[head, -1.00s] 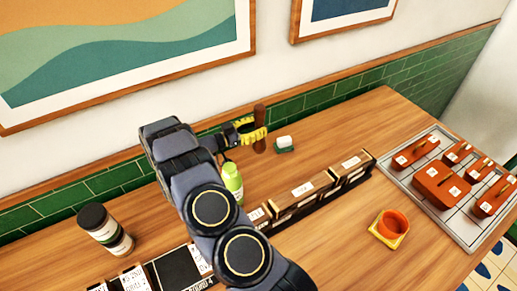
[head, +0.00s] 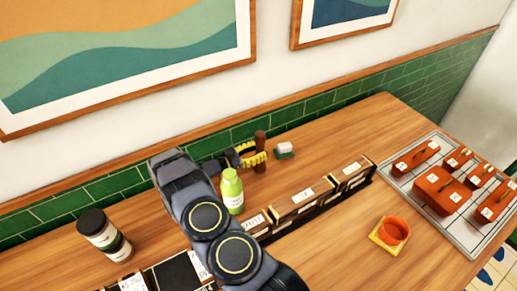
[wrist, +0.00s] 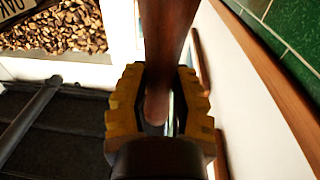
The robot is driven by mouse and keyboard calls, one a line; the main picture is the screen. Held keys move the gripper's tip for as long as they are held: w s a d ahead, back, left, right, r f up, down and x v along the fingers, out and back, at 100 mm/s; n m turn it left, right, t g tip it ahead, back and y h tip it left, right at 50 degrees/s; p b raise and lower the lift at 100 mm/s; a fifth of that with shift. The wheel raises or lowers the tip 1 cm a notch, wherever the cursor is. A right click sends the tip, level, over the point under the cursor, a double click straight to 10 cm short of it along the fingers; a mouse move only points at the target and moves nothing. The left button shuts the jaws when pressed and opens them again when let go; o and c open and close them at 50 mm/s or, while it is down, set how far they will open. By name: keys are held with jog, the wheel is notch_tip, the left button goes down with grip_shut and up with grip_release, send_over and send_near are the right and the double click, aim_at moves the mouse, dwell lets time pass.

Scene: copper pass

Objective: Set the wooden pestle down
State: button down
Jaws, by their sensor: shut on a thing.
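The wooden pestle (head: 261,138) is a dark brown rod, standing roughly upright near the green tiled wall in the head view. My gripper (head: 252,157), with yellow finger pads, is shut on it around its middle. In the wrist view the pestle (wrist: 168,35) runs from the top edge down between the yellow fingers (wrist: 158,110). Its lower end is low over the back of the wooden table (head: 330,140); I cannot tell whether it touches.
A white-and-green block (head: 284,150) sits just right of the pestle. A green bottle (head: 232,192) stands in front of my gripper. A row of labelled boxes (head: 305,198) lies in front.

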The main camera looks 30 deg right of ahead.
jog(key=shift+f, duration=0.3)
jog(key=c, duration=0.9)
grip_release()
jog(key=shift+c, duration=0.2)
jog(key=shift+r, duration=0.5)
jog(key=a, duration=1.2)
jog(key=shift+w+f, duration=0.2)
jog(key=shift+w, duration=0.25)
jog(key=shift+d, duration=0.1)
